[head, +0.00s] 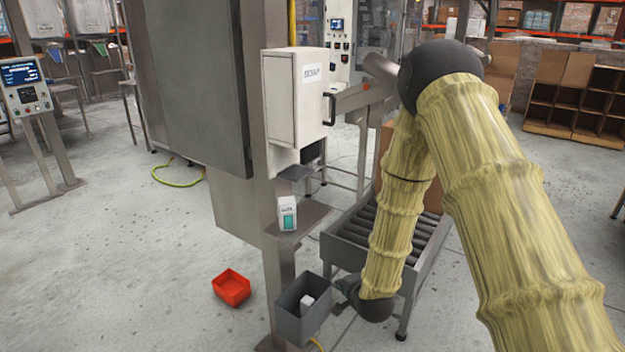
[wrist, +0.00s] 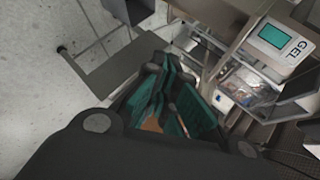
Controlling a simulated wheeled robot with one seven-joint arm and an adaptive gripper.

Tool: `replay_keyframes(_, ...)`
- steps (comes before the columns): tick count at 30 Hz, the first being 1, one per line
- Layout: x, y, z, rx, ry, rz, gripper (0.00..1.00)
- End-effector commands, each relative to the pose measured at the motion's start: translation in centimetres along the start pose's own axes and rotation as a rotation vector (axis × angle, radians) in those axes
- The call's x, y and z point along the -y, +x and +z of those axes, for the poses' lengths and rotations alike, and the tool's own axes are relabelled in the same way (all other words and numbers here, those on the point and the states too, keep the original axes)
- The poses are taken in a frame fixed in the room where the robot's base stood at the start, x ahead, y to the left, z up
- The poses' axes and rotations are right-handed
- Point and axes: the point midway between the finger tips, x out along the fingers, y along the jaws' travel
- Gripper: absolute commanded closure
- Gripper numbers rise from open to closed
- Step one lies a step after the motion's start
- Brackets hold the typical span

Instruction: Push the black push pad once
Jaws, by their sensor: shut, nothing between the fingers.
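A black block (head: 313,151) sits under the white cabinet (head: 293,98) on the steel post in the head view; it may be the push pad, but I cannot be sure. A dark grey plate (head: 296,173) juts out just below it. My gripper (head: 343,286) is low, beside the grey bin, below and to the right of that block and apart from it. In the wrist view my gripper (wrist: 172,108) shows teal finger pads close together, shut and empty. A dark block (wrist: 133,8) at the top edge may be the same one.
A white GEL container (head: 287,213) stands on a small steel shelf (head: 308,218); it also shows in the wrist view (wrist: 280,42). A grey bin (head: 300,318) holding something white, a red bin (head: 231,288) and a roller conveyor (head: 350,238) are near. Open floor lies left.

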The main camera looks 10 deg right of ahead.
Motion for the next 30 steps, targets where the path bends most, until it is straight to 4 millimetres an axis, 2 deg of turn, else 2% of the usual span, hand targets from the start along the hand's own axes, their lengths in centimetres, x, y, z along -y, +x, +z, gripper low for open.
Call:
replay_keyframes(3, 4.3, 0.9, -1.5, -0.019, 0.121, -0.093, 1.0)
replay_keyframes(11, 13.5, 1.2, -4.7, -0.023, 0.386, -0.288, 1.0)
replay_keyframes(21, 25.0, -0.7, -9.0, 0.042, 0.712, -0.542, 1.0)
replay_keyframes(25, 28.2, -1.7, -10.3, 0.076, 0.805, -0.615, 1.0)
replay_keyframes(30, 30.7, -2.6, -11.3, 0.109, 0.877, -0.671, 1.0)
